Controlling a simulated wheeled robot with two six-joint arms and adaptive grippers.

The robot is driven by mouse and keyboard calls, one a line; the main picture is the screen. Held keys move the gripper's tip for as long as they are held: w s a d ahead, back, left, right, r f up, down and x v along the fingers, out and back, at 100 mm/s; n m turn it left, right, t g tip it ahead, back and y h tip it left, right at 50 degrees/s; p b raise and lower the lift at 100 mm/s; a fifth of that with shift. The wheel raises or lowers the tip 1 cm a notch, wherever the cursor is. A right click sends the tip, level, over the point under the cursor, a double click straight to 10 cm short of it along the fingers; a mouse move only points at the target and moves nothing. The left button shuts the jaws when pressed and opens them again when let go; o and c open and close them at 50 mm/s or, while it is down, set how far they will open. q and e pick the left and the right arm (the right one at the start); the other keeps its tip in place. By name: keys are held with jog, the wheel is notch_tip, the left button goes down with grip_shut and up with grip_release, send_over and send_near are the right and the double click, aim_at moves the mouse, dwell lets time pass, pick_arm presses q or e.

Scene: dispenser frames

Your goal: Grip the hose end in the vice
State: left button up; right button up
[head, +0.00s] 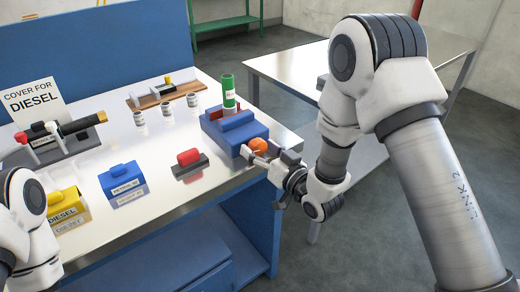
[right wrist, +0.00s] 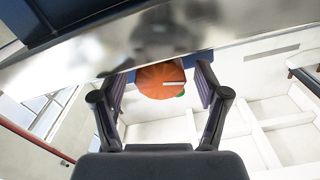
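The blue vice (head: 222,128) stands at the right end of the bench, with red jaw parts on top. The green hose end (head: 228,88) stands upright at the jaws, with a pale label; I cannot tell how tightly the jaws sit on it. The vice's orange knob (head: 258,145) faces the bench's front right edge. My right gripper (head: 262,158) is at the knob. In the right wrist view the orange knob (right wrist: 160,82) lies between the open fingers (right wrist: 161,88), with a gap on both sides. My left gripper is out of view; only part of that arm shows at the left edge.
The bench (head: 225,183) also holds a red block on a dark base (head: 188,158), a blue labelled block (head: 120,180), a yellow DIESEL block (head: 66,207), a black nozzle (head: 80,124) and a wooden rack (head: 160,94). A second table (head: 290,65) stands behind at the right.

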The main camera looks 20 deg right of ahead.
jog(key=v, duration=0.7)
jog(key=shift+s, duration=0.25)
jog(key=shift+d, duration=0.1)
